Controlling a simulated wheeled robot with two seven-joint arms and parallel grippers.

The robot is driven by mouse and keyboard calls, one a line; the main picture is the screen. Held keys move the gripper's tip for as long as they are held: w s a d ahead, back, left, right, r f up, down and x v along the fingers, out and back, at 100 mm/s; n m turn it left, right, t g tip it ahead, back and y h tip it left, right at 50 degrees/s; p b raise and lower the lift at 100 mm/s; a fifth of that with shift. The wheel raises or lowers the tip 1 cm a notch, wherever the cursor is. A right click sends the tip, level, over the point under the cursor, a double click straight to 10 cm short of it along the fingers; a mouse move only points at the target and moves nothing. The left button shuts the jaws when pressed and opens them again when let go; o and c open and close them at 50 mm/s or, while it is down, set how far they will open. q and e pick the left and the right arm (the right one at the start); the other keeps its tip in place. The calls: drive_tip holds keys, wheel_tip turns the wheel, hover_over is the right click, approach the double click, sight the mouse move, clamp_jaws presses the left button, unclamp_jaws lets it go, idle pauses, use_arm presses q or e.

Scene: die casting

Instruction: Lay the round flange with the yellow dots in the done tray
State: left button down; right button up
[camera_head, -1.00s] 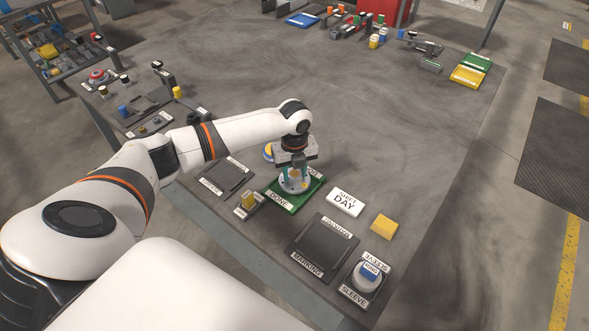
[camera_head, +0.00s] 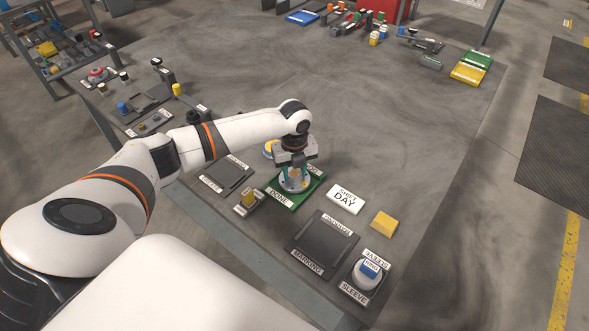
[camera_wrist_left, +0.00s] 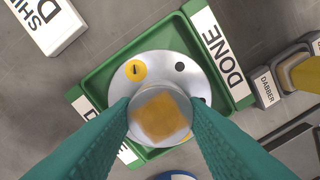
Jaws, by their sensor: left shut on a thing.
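The round flange (camera_head: 294,183) is a silver disc with a raised hub and yellow dots. It is in or just above the green done tray (camera_head: 311,192); I cannot tell whether it touches the tray floor. My left gripper (camera_head: 294,172) points down and is shut on the flange's hub. In the left wrist view the flange (camera_wrist_left: 190,72) lies over the tray (camera_wrist_left: 100,80), with the teal fingers (camera_wrist_left: 160,118) on both sides of the hub. A yellow dot and dark holes show on its disc. My right gripper is not in view.
Near the tray are a white shift sign (camera_head: 345,199), a yellow block (camera_head: 384,223), a dark marking plate (camera_head: 322,243), a sleeve stand (camera_head: 367,274) and a dabber holder (camera_head: 248,203).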

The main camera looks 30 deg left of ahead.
use_arm(q)
drive_tip(key=shift+f, duration=0.65)
idle(0.3)
drive_tip(key=c, duration=0.8)
unclamp_jaws()
drive_tip(key=shift+o, duration=0.3)
drive_tip(key=shift+s+f+b, duration=0.1)
drive_tip(key=shift+b, duration=0.2)
drive_tip(key=shift+o, duration=1.4)
wheel_tip(320, 180, up, 8)
drive_tip(key=p, duration=0.8)
drive_tip(key=shift+d, duration=0.1)
